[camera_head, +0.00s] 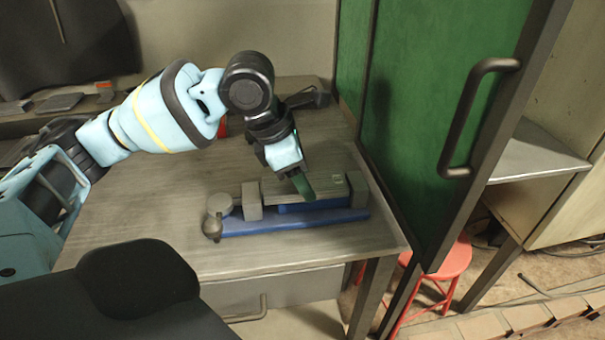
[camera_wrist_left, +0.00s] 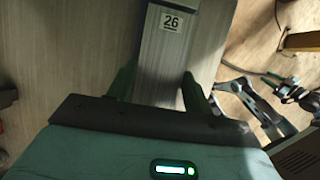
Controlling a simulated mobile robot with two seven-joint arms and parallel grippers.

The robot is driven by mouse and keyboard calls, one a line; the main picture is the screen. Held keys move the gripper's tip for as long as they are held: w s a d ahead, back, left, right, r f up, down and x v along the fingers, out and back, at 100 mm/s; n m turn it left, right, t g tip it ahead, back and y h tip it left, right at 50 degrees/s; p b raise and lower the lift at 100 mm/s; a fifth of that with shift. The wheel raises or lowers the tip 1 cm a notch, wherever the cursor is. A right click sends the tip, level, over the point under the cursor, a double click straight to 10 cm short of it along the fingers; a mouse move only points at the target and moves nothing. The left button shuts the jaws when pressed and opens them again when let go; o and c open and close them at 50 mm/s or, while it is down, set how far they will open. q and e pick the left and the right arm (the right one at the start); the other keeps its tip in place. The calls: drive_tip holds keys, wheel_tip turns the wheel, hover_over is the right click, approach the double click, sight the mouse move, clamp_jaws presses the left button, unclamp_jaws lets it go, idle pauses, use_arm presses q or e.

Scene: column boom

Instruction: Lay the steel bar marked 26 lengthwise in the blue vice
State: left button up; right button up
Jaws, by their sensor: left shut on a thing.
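The blue vice (camera_head: 295,222) lies on the workbench, with a grey jaw block (camera_head: 252,201) at its left and another (camera_head: 358,190) at its right. The grey steel bar (camera_head: 325,187) lies lengthwise along the vice between these blocks, over the blue bed. Whether it rests on the bed I cannot tell. In the left wrist view the bar (camera_wrist_left: 165,55) carries a label reading 26. My left gripper (camera_head: 305,190) reaches down from above and is shut on the bar; its green fingers (camera_wrist_left: 160,92) sit on either side of it. My right gripper is out of view.
The wooden workbench (camera_head: 160,215) has free surface left of the vice. A green cabinet door (camera_head: 435,110) with a dark handle (camera_head: 470,115) stands close on the right. A red stool (camera_head: 445,262) is on the floor beyond the bench's right edge.

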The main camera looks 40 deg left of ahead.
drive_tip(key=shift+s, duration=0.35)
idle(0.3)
use_arm(q)
drive_tip(key=o, duration=1.4)
drive_tip(key=shift+o, duration=0.2)
drive_tip(key=shift+f, duration=0.1)
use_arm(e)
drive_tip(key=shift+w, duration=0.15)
use_arm(q)
drive_tip(key=shift+s+r, duration=0.1)
drive_tip(key=shift+r, duration=0.25)
drive_tip(key=v, duration=0.6)
drive_tip(key=shift+p, duration=0.35)
drive_tip(key=shift+s+a+r, duration=0.2)
drive_tip(key=shift+r, duration=0.4)
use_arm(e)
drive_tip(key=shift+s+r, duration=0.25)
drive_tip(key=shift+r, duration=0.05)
